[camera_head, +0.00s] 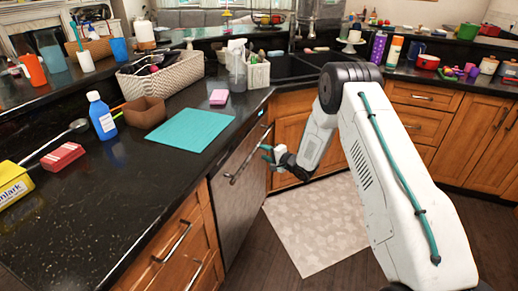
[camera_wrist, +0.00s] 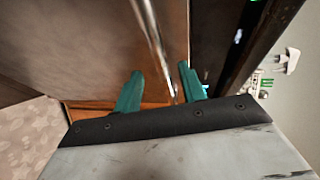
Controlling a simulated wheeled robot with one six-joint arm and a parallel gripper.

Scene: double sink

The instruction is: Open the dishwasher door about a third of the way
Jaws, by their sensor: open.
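The dishwasher door (camera_head: 232,202) is a grey-brown panel under the counter, left of my arm in the head view. It looks shut or nearly so. Its metal bar handle (camera_head: 246,156) runs along the upper part of the door. My gripper (camera_head: 267,154) has teal fingers and is at the handle's far end, in front of the door. In the wrist view my gripper (camera_wrist: 160,88) is open, and the handle (camera_wrist: 153,38) runs between the two fingers. I cannot tell whether either finger touches the bar. The wrist view also shows the door (camera_wrist: 80,45).
Wooden drawers (camera_head: 175,245) stand left of the dishwasher, and wooden cabinets (camera_head: 290,140) stand beyond it. A pale mat (camera_head: 315,225) lies on the floor in front. The dark counter (camera_head: 150,185) overhead carries a teal mat (camera_head: 190,130) and a blue bottle (camera_head: 101,117).

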